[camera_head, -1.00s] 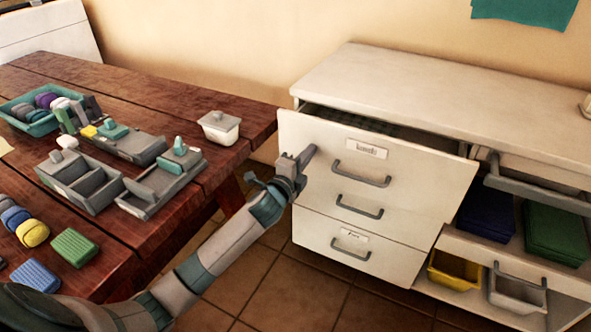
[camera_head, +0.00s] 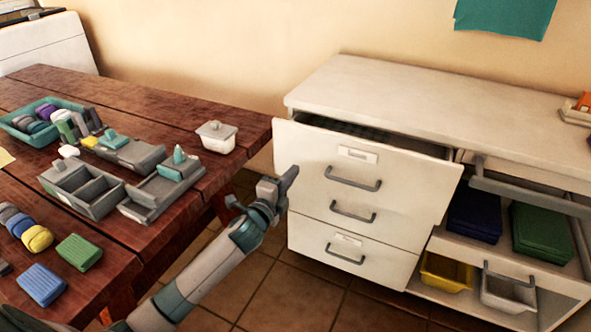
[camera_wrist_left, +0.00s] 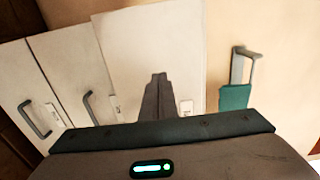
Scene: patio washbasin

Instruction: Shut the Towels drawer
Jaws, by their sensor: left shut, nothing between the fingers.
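The top drawer (camera_head: 320,140) of the white cabinet stands pulled out, with a dark gap behind its front and a grey bar handle (camera_head: 353,180). I take it for the Towels drawer, though its label (camera_head: 358,155) is too blurred now to read surely. My left gripper (camera_head: 288,178) is shut and empty. It overlaps the lower left of the drawer front in the head view; I cannot tell whether it touches. In the left wrist view the shut fingers (camera_wrist_left: 158,85) point toward pale panels, some with handles (camera_wrist_left: 35,120). My right gripper is out of view.
The lower drawers (camera_head: 345,250) look shut. On the right, open shelves hold dark blue towels (camera_head: 474,215), green towels (camera_head: 540,232) and bins (camera_head: 508,293). The wooden table (camera_head: 100,270) on the left carries trays and soaps. Tiled floor (camera_head: 290,290) lies free before the cabinet.

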